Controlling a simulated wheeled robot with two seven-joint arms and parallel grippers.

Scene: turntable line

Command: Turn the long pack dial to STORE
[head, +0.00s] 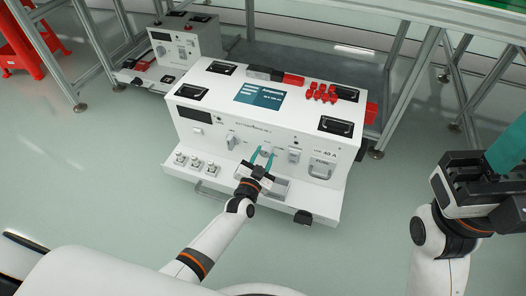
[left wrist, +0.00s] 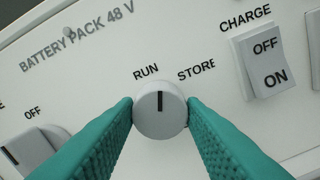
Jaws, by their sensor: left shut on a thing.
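The dial (left wrist: 160,120) is a round white knob with a black mark, set between the RUN (left wrist: 146,71) and STORE (left wrist: 196,72) labels. Its mark points straight up in the left wrist view, between the two words. My left gripper (head: 263,154) reaches the front panel of the white battery pack (head: 215,141) in the head view. Its two teal fingers are shut on the dial, one on each side. My right gripper (head: 502,158) is at the right edge of the head view, away from the pack; its jaw opening cannot be made out.
A CHARGE rocker switch (left wrist: 264,62) is right of the dial, and another knob marked OFF (left wrist: 32,148) is left. Red caps (head: 320,92) and black handles are on the pack's top. A smaller white unit (head: 185,48) stands behind left. Metal frame posts (head: 408,75) rise behind.

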